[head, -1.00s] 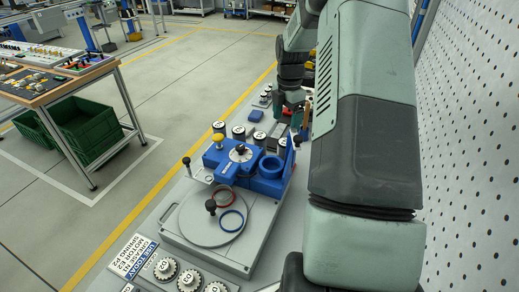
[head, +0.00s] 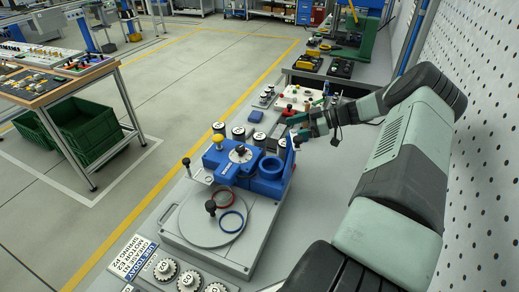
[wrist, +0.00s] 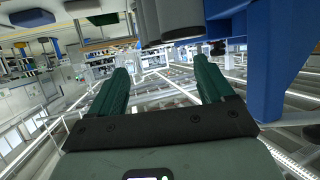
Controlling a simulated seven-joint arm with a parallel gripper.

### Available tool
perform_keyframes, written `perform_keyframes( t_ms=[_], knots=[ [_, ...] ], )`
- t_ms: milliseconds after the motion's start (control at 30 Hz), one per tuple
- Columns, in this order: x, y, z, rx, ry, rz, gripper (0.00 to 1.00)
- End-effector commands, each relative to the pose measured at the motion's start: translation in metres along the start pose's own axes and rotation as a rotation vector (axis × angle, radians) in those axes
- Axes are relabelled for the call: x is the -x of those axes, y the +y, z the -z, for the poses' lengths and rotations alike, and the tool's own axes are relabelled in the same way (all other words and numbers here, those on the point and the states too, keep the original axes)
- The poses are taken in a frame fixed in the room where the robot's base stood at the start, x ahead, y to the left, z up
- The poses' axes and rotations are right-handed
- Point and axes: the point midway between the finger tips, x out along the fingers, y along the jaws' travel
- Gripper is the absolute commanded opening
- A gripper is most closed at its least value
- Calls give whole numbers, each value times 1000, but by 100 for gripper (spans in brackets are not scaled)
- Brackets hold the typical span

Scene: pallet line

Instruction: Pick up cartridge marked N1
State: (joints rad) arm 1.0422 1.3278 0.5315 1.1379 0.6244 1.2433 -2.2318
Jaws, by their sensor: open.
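Several dark cartridges with light tops stand in a row behind the blue fixture (head: 262,184), among them a left cartridge (head: 219,129), a middle cartridge (head: 238,133) and a right cartridge (head: 258,139). Their marks are too small to read, so I cannot tell which is N1. My gripper (head: 294,129) is right of this row, beyond the fixture's right end, pointing left. In the wrist view its green fingers (wrist: 162,68) are spread with nothing between them. A grey cylinder (wrist: 181,20) shows close above the fingers there, cut by the frame's top.
A grey plate with a round disc (head: 197,222) and a red and a blue ring lies in front of the fixture. Round white-topped parts (head: 188,281) and a sign (head: 134,257) are nearer. A white tray (head: 301,98) is behind my gripper. A perforated wall (head: 485,150) bounds the right.

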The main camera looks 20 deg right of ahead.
Motion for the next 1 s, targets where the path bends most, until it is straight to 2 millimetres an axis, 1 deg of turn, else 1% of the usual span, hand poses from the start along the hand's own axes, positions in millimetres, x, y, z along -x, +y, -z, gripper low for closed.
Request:
perform_keyframes(
  t_ms=[33, 100, 200, 467, 700, 800, 967, 1000],
  knots=[
    [-11, -1, 1, 0, 0, 7, 81],
    [-23, -1, 1, 0, -1, 6, 81],
    [-36, -1, 0, 0, -3, 5, 81],
    [-52, -2, 0, 0, -5, 5, 81],
    [-88, -5, 0, 0, -6, 7, 81],
    [-95, -5, 0, 0, -6, 5, 81],
    [-96, -4, 0, 0, -6, 4, 81],
    [-96, -4, 0, 0, -6, 4, 79]
  ],
)
